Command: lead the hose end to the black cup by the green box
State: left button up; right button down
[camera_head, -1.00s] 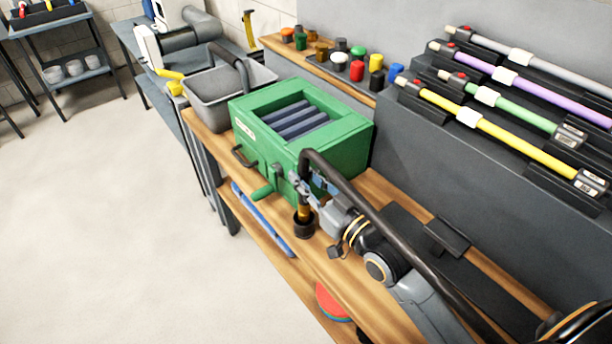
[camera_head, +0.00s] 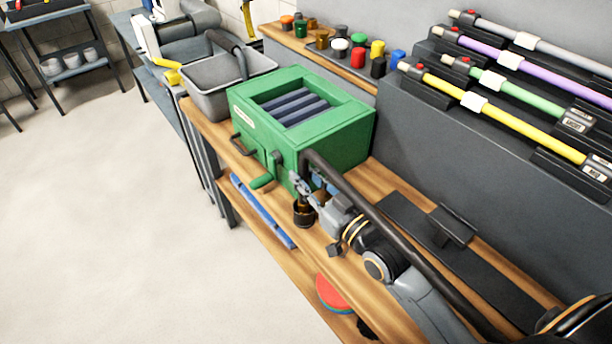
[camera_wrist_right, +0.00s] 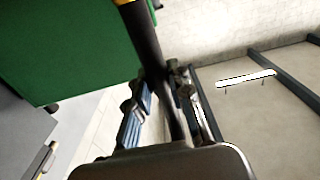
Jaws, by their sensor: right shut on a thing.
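The green box (camera_head: 345,141) stands on the wooden bench, with grey rollers in its open top. The black cup (camera_head: 303,216) stands at its front right corner. The black hose (camera_head: 395,240) arches over my right arm and bends down to a brass-coloured end (camera_head: 304,197). My right gripper (camera_head: 308,188) is shut on the hose close above this end. The end points down at the cup's mouth and looks at or inside the rim; the depth cannot be told. In the right wrist view the hose (camera_wrist_right: 150,55) runs between the fingers (camera_wrist_right: 165,105). My left gripper is out of view.
A grey bin (camera_head: 215,88) stands behind the green box. Coloured caps (camera_head: 358,58) sit on a back ledge. Several coloured rods (camera_head: 505,122) lie on a grey rack at right. A blue rod (camera_head: 262,210) and a red disc (camera_head: 333,292) are on the lower shelf.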

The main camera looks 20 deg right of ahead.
jog(key=c, duration=1.1)
grip_release()
jog(key=shift+c, duration=0.2)
jog(key=shift+r, duration=0.1)
